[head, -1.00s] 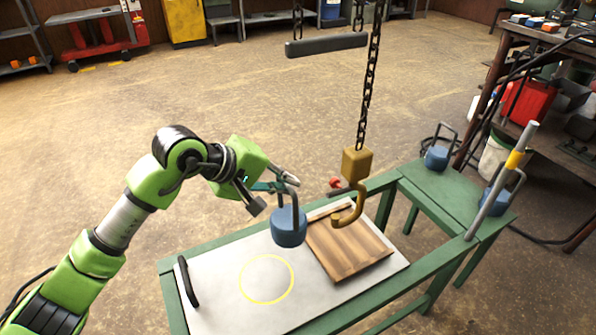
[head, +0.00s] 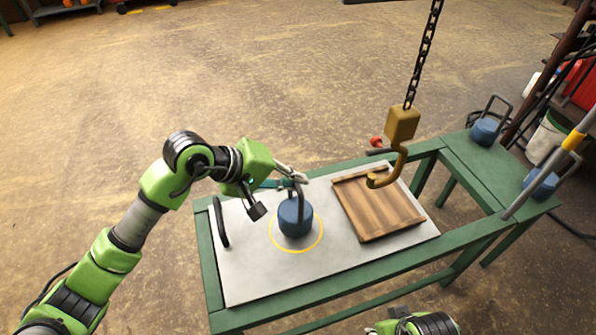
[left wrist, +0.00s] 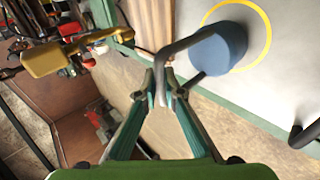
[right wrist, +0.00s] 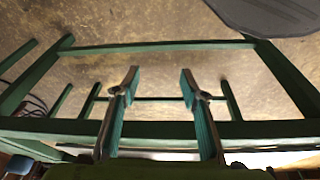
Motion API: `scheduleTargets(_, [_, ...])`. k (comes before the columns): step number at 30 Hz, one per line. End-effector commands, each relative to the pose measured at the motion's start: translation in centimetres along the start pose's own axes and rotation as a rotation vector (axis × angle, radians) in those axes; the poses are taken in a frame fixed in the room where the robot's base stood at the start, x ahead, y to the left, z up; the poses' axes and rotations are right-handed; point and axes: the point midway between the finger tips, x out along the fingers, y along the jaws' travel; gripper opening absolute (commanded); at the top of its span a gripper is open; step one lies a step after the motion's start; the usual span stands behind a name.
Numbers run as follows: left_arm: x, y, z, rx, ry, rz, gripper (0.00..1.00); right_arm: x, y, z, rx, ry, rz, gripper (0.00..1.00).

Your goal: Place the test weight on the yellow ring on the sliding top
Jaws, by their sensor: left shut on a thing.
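The test weight (head: 295,216) is a blue cylinder with a tall dark handle. My left gripper (head: 288,181) is shut on its handle, and the grip also shows in the left wrist view (left wrist: 160,85). The weight appears over the yellow ring (head: 297,251) on the pale grey sliding top (head: 262,279). In the left wrist view the weight (left wrist: 218,50) overlaps the ring's near side. I cannot tell whether it touches the top. My right gripper (right wrist: 160,82) is open and empty, near the green frame.
A wooden board (head: 378,205) lies on the top, right of the ring. A yellow hook (head: 400,135) hangs on a chain above it. A black handle (head: 221,222) stands at the top's left end. More blue weights (head: 485,131) stand on the green frame's right end (head: 500,165).

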Motion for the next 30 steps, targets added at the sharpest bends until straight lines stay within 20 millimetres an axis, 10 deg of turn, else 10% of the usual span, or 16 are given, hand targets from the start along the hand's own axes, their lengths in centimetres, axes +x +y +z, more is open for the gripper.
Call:
scheduleTargets(13, [0.7,-0.2,-0.1,0.006,0.007,0.023,0.00,-1.3,0.3,-0.6,-0.004,0.017,0.006,0.40])
scheduleTargets(15, [1.2,-1.2,0.2,0.000,-0.002,0.001,0.25,-1.2,0.3,-0.6,-0.004,0.018,0.007,0.40])
scheduleTargets(30, [-0.4,-1.1,0.0,0.002,0.002,0.003,0.25,-1.1,0.3,-0.8,-0.004,0.024,0.006,0.40])
